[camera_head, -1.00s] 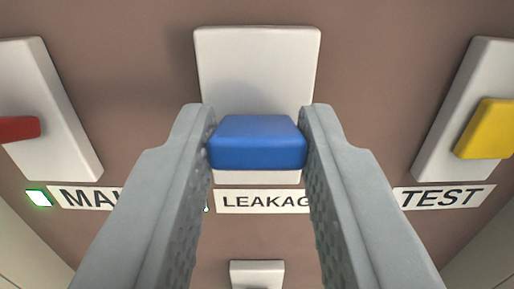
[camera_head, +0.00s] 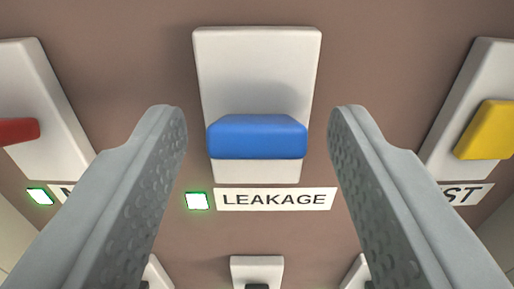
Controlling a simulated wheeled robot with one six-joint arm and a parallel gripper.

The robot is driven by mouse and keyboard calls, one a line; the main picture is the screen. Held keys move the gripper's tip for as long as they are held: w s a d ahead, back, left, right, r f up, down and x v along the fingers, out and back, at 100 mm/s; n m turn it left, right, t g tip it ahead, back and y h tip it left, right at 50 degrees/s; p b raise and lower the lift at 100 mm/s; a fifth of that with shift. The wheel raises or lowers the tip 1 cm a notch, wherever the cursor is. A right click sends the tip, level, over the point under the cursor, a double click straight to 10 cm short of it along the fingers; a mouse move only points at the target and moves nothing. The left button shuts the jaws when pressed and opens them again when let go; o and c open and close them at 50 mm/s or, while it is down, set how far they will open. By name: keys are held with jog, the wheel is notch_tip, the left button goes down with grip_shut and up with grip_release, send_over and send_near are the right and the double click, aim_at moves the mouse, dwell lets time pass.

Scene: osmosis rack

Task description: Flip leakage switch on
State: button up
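The leakage switch has a blue handle (camera_head: 257,137) on a white plate (camera_head: 257,65), in the middle of the view. The LEAKAGE label (camera_head: 276,199) is just below it. A green-white indicator light (camera_head: 197,201) glows to the left of the label. My gripper (camera_head: 257,125) is open and empty, its two grey fingers standing on either side of the blue handle with a clear gap to each. The fingers do not touch the handle.
A red-handled switch (camera_head: 18,131) with a lit green indicator (camera_head: 40,196) is at the left. A yellow-handled switch (camera_head: 486,130) is at the right, its label partly hidden by a finger. More white plates (camera_head: 257,268) show along the bottom edge.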

dwell(0.4)
jog(key=s, duration=1.7)
jog(key=shift+s+f, duration=0.2)
jog(key=shift+f, duration=0.05)
